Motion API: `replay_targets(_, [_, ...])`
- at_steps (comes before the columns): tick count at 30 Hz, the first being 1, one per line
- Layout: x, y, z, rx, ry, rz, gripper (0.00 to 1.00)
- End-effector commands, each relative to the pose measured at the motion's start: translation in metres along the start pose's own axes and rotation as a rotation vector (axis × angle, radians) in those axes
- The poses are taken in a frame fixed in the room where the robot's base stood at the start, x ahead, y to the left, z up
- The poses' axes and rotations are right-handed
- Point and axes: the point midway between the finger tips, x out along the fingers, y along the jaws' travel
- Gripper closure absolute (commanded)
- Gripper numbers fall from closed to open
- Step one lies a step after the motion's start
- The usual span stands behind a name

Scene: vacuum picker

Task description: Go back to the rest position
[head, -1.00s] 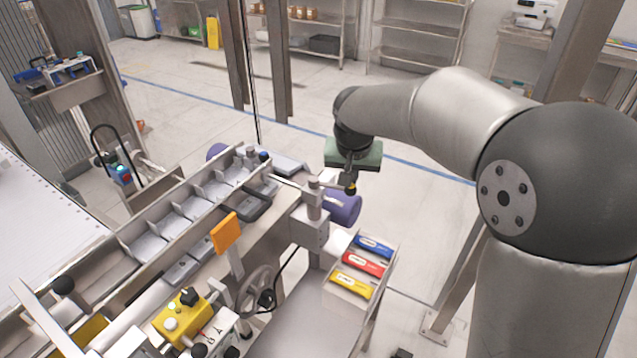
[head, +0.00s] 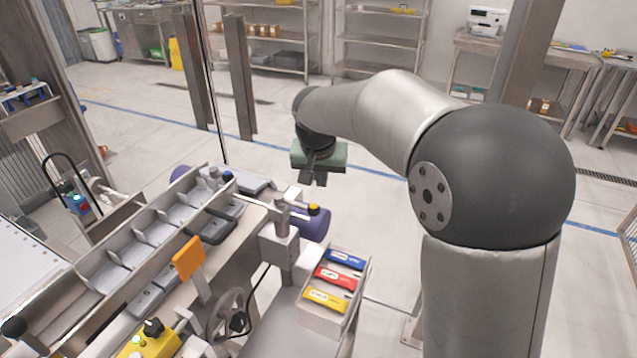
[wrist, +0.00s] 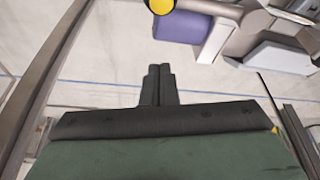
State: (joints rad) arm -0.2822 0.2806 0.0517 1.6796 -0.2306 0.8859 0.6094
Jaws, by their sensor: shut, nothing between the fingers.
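My gripper (head: 313,180) hangs from the bent arm in the middle of the head view, above and behind the machine's end. In the wrist view its two dark fingers (wrist: 158,84) are together, with nothing between them. A yellow-topped knob (head: 314,209) and a purple roller (head: 312,226) sit just below the gripper in the head view. The purple roller also shows in the wrist view (wrist: 182,27), apart from the fingers.
A tray (head: 316,322) holds blue, red and yellow packets at the front. The machine's segmented chute (head: 150,232), orange paddle (head: 187,258) and handwheel (head: 226,315) stand to the left. A steel post (head: 240,80) rises behind. The floor behind the gripper is clear.

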Motion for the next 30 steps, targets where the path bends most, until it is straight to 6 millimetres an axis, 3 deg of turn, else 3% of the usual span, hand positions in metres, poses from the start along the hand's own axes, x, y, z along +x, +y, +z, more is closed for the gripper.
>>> replay_targets(3, [-0.033,-0.003,0.001,-0.003,0.011,-0.007,1.0])
replay_targets(9, [-0.071,-0.003,0.002,-0.003,0.007,-0.006,1.0])
replay_targets(16, [-0.092,-0.003,0.002,-0.003,0.005,-0.004,1.0])
replay_targets(19, [-0.09,0.015,0.018,-0.018,-0.018,0.004,1.0])
replay_targets(23, [-0.077,0.06,0.063,-0.059,-0.08,0.016,1.0])
replay_targets(30, [-0.048,0.141,0.187,-0.137,-0.216,-0.001,1.0])
